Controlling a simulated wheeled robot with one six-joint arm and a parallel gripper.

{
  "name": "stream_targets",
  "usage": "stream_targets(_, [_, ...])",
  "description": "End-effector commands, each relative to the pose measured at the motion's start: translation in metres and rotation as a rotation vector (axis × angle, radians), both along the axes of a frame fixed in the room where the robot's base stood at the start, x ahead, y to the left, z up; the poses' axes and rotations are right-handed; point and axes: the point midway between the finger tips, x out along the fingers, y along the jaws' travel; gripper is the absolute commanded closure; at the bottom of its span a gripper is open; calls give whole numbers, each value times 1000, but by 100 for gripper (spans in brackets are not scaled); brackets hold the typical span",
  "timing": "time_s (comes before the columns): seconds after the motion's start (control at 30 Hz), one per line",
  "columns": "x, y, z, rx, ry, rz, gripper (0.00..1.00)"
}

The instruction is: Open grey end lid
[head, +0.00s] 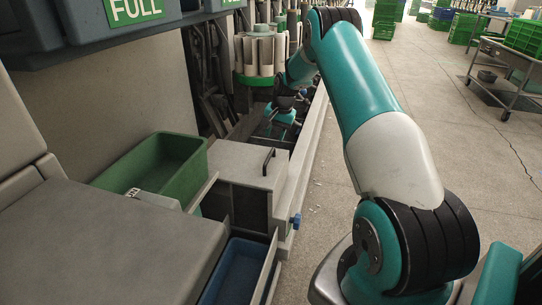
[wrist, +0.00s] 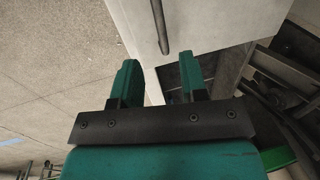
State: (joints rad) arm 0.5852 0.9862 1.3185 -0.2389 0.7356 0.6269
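The grey end lid (head: 240,162) lies flat and looks closed on top of the machine's end box, left of my arm in the head view. Its black bar handle (head: 268,161) stands near the lid's right side. The wrist view shows the pale lid (wrist: 215,22) at the top, with the dark handle (wrist: 160,26) beyond my fingertips. My gripper (wrist: 159,68) is open, with its two teal fingers apart and nothing visible between them. The handle's near end is apart from the fingertips. In the head view my gripper (head: 282,118) is small, beyond the lid, and partly hard to make out.
A green bin (head: 155,165) stands left of the lid, and a blue bin (head: 233,272) sits in front below. A blue knob (head: 296,221) sticks out at the box's corner. Winder machinery (head: 262,55) stands behind. The floor on the right is mostly clear up to a trolley (head: 510,70).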

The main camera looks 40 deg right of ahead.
Motion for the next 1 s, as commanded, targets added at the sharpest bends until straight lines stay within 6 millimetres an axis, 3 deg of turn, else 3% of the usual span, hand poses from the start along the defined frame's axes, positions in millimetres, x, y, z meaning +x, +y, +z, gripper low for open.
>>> stream_targets(0.1, [4,3,-32,1,2,1,60])
stream_targets(0.33, [12,7,-70,1,0,1,60])
stream_targets(0.53, [14,9,-83,1,0,1,60])
stream_targets(0.83, [15,9,-84,0,-1,1,60])
stream_targets(1.0, [14,9,-84,0,-1,1,99])
